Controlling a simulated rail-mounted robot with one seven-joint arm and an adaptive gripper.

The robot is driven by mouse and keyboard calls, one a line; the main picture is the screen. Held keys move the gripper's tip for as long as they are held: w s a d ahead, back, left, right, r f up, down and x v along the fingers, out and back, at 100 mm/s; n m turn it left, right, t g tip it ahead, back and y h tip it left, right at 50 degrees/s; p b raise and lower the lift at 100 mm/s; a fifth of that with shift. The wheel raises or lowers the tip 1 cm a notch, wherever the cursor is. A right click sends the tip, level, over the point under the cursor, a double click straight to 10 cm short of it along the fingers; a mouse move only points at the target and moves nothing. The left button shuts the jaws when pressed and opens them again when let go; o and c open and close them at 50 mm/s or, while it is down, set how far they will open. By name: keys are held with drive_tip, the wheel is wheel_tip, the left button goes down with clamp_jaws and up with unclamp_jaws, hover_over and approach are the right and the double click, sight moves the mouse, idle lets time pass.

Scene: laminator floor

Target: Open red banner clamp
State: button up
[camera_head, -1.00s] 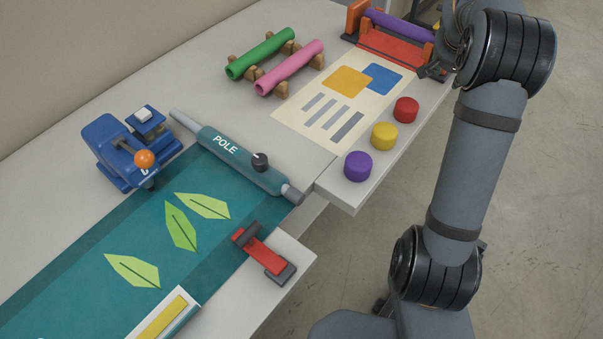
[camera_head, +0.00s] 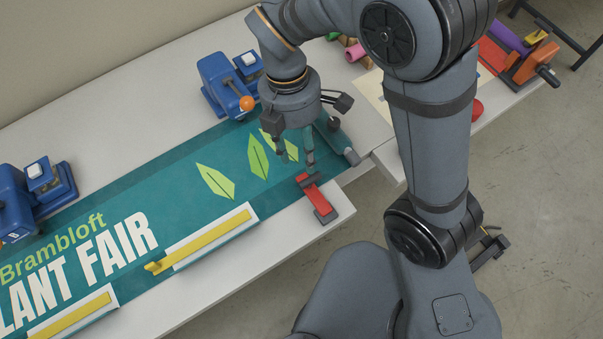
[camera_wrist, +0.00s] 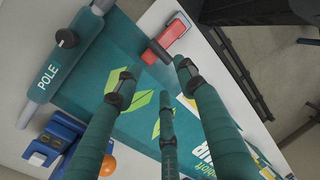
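The red banner clamp (camera_head: 318,197), a red bar with dark ends, sits at the front edge of the table. Its dark inner end lies over the teal banner (camera_head: 185,165). In the wrist view the red clamp (camera_wrist: 172,34) is at the top, beyond the fingertips. My gripper (camera_head: 308,160) hangs over the banner's right end, just behind the clamp and apart from it. In the wrist view my gripper (camera_wrist: 155,85) has its fingers spread, with nothing between them. Whether the clamp's jaw is lifted cannot be made out.
A grey-teal pole (camera_wrist: 58,65), partly hidden by my arm in the head view, lies across the banner's end. Blue clamps (camera_head: 220,85) with orange knobs stand along the back. White-and-yellow strips (camera_head: 210,238) lie along the front edge. Open floor lies at right.

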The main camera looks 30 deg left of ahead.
sight(305, 180)
drive_tip(key=f, duration=0.3)
drive_tip(key=d+f, duration=0.1)
drive_tip(key=f, duration=0.2)
drive_tip(key=s+f+b, duration=0.1)
drive_tip(key=f, duration=0.3)
drive_tip(key=shift+s+d, duration=0.1)
drive_tip(key=shift+d, duration=0.3)
drive_tip(key=shift+c, duration=1)
drive_tip(key=c, duration=0.7)
clamp_jaws()
